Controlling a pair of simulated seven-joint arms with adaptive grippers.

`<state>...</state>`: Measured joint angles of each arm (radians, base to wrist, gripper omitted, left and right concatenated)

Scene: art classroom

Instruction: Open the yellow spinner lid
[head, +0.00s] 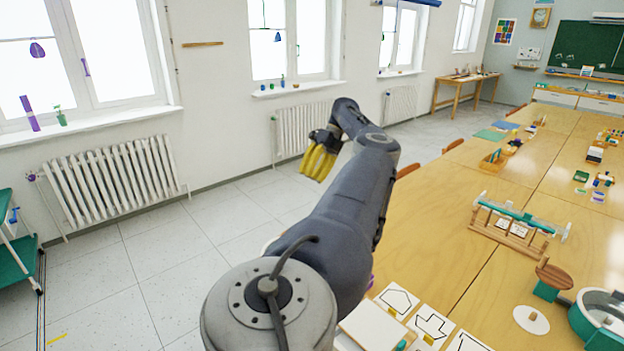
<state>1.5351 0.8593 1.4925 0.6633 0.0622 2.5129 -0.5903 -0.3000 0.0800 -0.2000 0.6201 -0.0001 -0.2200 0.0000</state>
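I cannot make out a yellow spinner lid in the head view. A round teal and white device (597,318) stands on the table at the lower right edge, cut off by the frame; I cannot tell what it is. My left gripper (319,163) is held out over the floor between the wall and the table, pointing down, well away from that device. Its end shows several yellow strips side by side; I cannot tell whether they are its fingers or something in them, nor whether it is open. My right gripper is out of view.
A long wooden table (430,225) fills the right side. On it are a teal-topped wooden rack (518,222), a brown wooden piece (555,275), a white disc (531,319) and white shape cards (397,301). Radiators (110,180) line the left wall.

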